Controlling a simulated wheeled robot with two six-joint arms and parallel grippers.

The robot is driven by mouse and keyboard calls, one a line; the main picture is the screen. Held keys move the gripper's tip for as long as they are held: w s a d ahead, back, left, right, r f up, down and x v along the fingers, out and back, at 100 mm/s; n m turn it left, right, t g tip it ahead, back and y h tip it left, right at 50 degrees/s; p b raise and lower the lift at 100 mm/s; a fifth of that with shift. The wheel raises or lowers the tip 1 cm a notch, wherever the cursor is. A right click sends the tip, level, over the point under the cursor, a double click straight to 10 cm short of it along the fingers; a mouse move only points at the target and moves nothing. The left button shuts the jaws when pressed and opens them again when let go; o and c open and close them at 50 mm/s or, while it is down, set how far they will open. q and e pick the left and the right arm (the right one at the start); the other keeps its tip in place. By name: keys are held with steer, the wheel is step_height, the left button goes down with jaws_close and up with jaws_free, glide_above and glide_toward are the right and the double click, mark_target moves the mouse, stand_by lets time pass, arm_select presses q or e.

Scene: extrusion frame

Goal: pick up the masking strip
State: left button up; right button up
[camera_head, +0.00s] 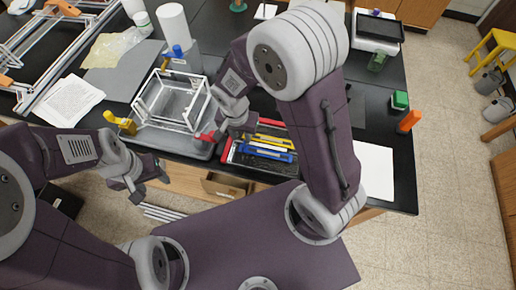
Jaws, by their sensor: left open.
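I cannot single out the masking strip for certain. A dark tray with red edges (227,151) on the black bench holds long narrow pieces, including a yellow one (272,139) and a blue one (268,154). My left gripper (151,189) is open and empty, low at the left in front of the bench edge, apart from the tray. My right gripper (232,132) hangs by the tray's left end, beside a red clamp-like part (207,137). Its fingertips are too small and covered to tell their state.
A clear-walled frame (172,104) stands on a grey base left of the tray, with a yellow clamp (125,125) at its left. White paper (375,170) lies at the right. A green block (400,100) and an orange piece (409,121) stand near the right edge.

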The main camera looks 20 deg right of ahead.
mark_target(244, 145)
steer(key=f, duration=0.4)
steer(key=shift+s+d+f, duration=0.1)
steer(key=shift+s+d, duration=0.1)
steer(key=shift+s, duration=0.1)
steer(key=shift+f, duration=0.25)
steer(key=shift+w, duration=0.25)
jaws_close()
arm_select(q)
steer(key=shift+s+r, duration=0.15)
steer(key=shift+s, duration=0.1)
arm_select(e)
steer(key=shift+s, duration=0.1)
steer(key=shift+r, duration=0.25)
steer(key=r, duration=0.4)
steer(key=shift+w+d, duration=0.25)
steer(key=shift+w, duration=0.05)
arm_select(q)
steer(key=shift+f, duration=0.2)
arm_select(e)
steer(key=w+d+r, duration=0.4)
steer(key=d+r, duration=0.2)
steer(key=d, duration=0.4)
steer(key=shift+r, duration=0.25)
